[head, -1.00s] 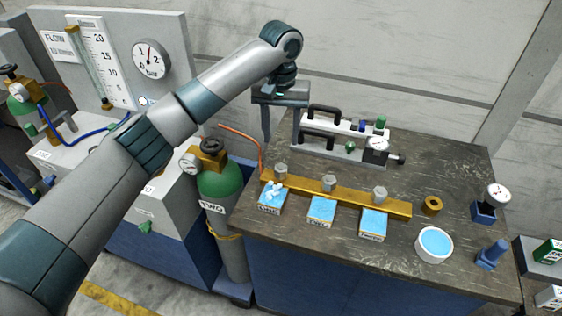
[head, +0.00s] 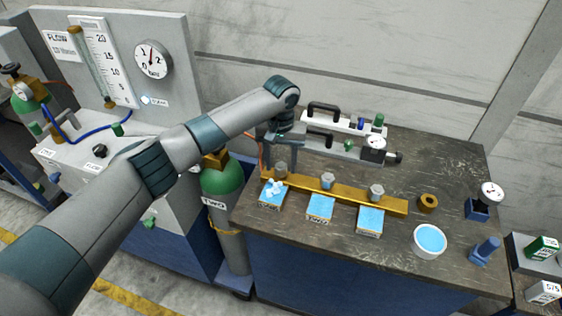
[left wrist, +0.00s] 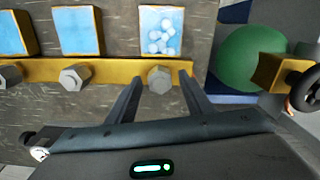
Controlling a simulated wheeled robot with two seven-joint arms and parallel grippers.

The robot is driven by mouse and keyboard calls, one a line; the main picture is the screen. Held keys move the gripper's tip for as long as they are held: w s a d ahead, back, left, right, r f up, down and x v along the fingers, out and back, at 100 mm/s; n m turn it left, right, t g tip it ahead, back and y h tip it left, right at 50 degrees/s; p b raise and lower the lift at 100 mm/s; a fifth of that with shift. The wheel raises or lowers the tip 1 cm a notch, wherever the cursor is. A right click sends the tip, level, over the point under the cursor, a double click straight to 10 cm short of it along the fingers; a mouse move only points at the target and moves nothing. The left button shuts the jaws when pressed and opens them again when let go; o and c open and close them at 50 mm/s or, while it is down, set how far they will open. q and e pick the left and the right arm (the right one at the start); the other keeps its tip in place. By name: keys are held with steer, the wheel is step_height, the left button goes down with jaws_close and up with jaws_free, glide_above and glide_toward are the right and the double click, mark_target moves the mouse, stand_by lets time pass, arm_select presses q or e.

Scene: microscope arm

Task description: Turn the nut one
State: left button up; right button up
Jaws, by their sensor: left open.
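A brass rail (head: 340,194) on the bench carries three grey hex nuts. The left nut (head: 281,170), behind the tray with white beads (head: 271,196), is taken as nut one; its label is too small to read surely. The middle nut (head: 328,180) and right nut (head: 376,192) stand along the rail. My left gripper (head: 279,160) is open at the left nut. In the left wrist view that nut (left wrist: 160,79) shows between and just ahead of the two fingertips (left wrist: 161,82), with no clear contact. My right gripper is not in view.
Blue-filled trays (head: 320,208) stand before the rail. A white bowl (head: 430,241), brass ring (head: 428,203) and gauge (head: 492,193) stand at right. A handled device (head: 350,124) is behind. A green cylinder (head: 222,183) stands beside the bench's left edge.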

arm_select(q)
steer(key=c, duration=1)
steer(key=shift+c, duration=0.2)
steer(key=shift+r+m+p, duration=0.1)
steer(key=shift+m+p, duration=0.2)
steer(key=shift+m, duration=0.2)
steer(key=m+p, duration=0.1)
steer(key=m, duration=0.1)
steer(key=shift+m, duration=0.3)
steer(key=m+p, duration=0.1)
steer(key=m, duration=0.3)
steer(key=shift+m, duration=0.3)
steer(key=m, duration=0.5)
steer(key=shift+p, duration=0.3)
steer(key=m, duration=0.6)
steer(key=shift+w+m, duration=0.1)
steer(key=shift+m, duration=0.3)
